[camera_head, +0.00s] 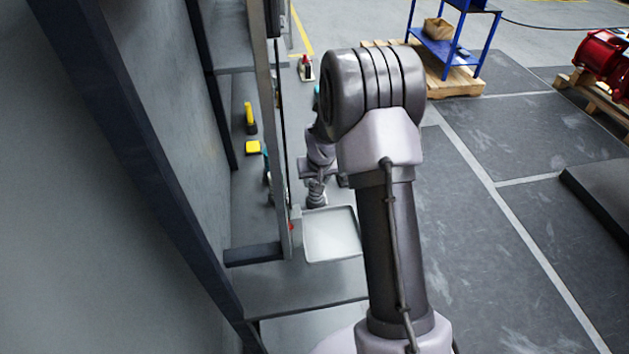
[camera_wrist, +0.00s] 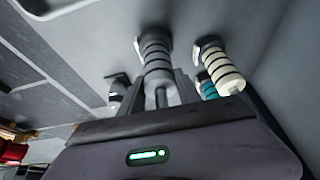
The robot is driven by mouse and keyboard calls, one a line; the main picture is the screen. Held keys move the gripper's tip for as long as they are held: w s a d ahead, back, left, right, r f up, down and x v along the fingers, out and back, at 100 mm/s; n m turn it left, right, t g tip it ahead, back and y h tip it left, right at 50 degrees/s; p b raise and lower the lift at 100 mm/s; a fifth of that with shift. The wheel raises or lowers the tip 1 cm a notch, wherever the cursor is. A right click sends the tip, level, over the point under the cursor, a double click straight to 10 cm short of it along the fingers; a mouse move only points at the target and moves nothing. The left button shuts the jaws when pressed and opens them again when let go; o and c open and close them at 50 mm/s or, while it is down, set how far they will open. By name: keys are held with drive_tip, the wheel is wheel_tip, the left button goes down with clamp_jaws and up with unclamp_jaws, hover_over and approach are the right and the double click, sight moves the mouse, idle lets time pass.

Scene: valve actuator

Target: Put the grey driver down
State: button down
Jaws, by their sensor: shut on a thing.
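The grey driver (camera_wrist: 156,58) has a pale grey handle with black rings. My gripper (camera_wrist: 167,94) is shut on it in the wrist view. A cream-handled driver (camera_wrist: 221,70) with black rings stands close to its right, and a teal one (camera_wrist: 205,88) is partly hidden behind my gripper's body. In the head view my gripper (camera_head: 317,178) is low beyond my arm, over the grey bench, behind the white tray. I cannot tell whether the grey driver touches the surface.
The white tray (camera_head: 333,235) lies on the bench. A dark upright post (camera_head: 272,130) stands just left of my gripper. A yellow block (camera_head: 253,147) and a yellow-handled thing (camera_head: 250,116) lie further left. A blue cart (camera_head: 452,40) stands at the back right.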

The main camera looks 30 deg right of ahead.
drive_tip(key=shift+w+f, duration=0.1)
drive_tip(key=shift+f, duration=0.55)
drive_tip(key=shift+f, duration=0.2)
drive_tip(key=c, duration=0.8)
unclamp_jaws()
drive_tip(key=shift+c, duration=0.2)
drive_tip(key=shift+r, duration=0.1)
drive_tip(key=shift+r, duration=0.3)
drive_tip(key=p+v, duration=0.1)
drive_tip(key=v, duration=1)
drive_tip(key=shift+s+r+p, duration=0.25)
drive_tip(key=shift+s+p, duration=0.1)
drive_tip(key=shift+p, duration=0.05)
